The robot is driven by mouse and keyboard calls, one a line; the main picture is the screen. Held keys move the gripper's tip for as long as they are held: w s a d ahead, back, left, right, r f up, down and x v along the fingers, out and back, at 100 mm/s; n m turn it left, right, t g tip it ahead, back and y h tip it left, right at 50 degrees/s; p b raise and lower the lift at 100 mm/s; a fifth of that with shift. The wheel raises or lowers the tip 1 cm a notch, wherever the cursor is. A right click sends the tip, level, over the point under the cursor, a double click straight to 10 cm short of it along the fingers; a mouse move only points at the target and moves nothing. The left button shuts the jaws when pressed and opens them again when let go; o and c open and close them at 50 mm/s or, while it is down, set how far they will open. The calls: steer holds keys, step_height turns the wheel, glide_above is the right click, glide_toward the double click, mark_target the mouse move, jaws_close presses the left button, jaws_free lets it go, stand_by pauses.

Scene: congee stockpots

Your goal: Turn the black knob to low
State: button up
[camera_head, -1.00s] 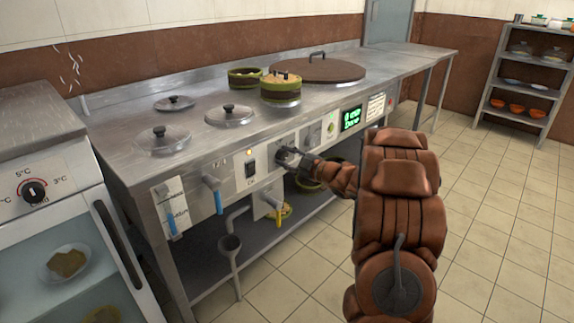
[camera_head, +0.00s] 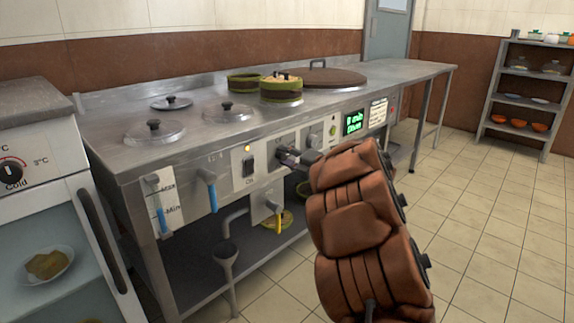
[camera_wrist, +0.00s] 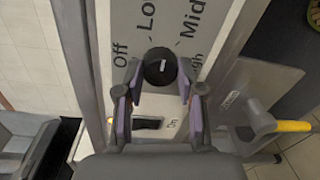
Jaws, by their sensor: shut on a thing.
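The black knob (camera_wrist: 160,67) sits on the steel front panel in the wrist view, with a short white mark on its face. Around it are the labels Off, Low, Mid and a partly covered High. The mark seems to point roughly up in the picture, between Low and Mid; its exact setting is hard to tell. My gripper (camera_wrist: 160,84) has a finger on each side of the knob and is shut on it. In the head view my gripper (camera_head: 291,158) is at the panel and hides the knob.
A black rocker switch (camera_wrist: 146,124) is just below the knob in the wrist view. A tap with a yellow handle (camera_wrist: 294,126) sticks out at right. Tiled floor is open at right.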

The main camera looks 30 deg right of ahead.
steer(key=n, duration=0.4)
steer(key=shift+n+b, duration=0.3)
steer(key=shift+n, duration=0.1)
steer(key=shift+h, duration=0.3)
steer(key=o, duration=1.1)
steer(key=shift+o, duration=0.2)
steer(key=v, duration=1.2)
